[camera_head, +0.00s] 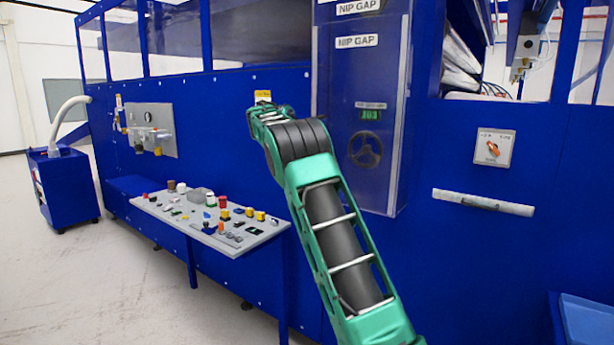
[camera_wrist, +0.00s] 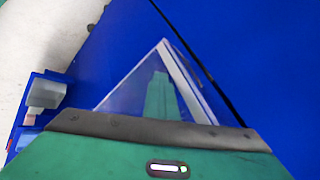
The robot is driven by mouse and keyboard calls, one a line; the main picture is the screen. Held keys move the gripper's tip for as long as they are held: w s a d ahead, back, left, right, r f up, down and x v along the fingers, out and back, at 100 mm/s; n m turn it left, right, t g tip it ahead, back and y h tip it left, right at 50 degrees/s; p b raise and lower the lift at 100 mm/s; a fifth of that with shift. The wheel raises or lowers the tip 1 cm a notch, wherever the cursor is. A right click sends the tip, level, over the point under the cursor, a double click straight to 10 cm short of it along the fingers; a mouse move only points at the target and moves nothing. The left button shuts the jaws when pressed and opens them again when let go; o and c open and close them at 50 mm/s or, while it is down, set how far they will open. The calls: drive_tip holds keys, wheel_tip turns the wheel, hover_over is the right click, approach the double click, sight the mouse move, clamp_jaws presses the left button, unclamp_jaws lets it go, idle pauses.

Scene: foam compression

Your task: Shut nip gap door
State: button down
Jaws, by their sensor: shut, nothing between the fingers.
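The nip gap door (camera_head: 388,75) is a clear panel with a pale edge on the blue machine front, under "NIP GAP" labels. A dark handwheel (camera_head: 366,149) and a green counter (camera_head: 369,114) show through it. I cannot tell whether it sits flush. My gripper (camera_head: 266,112) is shut and empty, left of the door at about the counter's height; its fingertips are small and hard to make out. In the wrist view a clear panel corner (camera_wrist: 128,92) with a pale edge stands beyond my green hand, with a green shape visible through it.
A rotary switch (camera_head: 494,147) and a white handle bar (camera_head: 483,203) are at right. A blue cart (camera_head: 66,190) with a hose stands far left. Floor at left is clear.

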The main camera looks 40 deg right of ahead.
drive_tip(key=shift+w+d+r, duration=0.15)
drive_tip(key=shift+d+r, duration=0.2)
drive_tip(key=shift+d, duration=0.25)
drive_tip(key=w+a+r, duration=0.1)
drive_tip(key=a+r, duration=0.6)
drive_tip(key=a, duration=0.3)
drive_tip(key=shift+a+r, duration=0.15)
drive_tip(key=shift+a, duration=0.2)
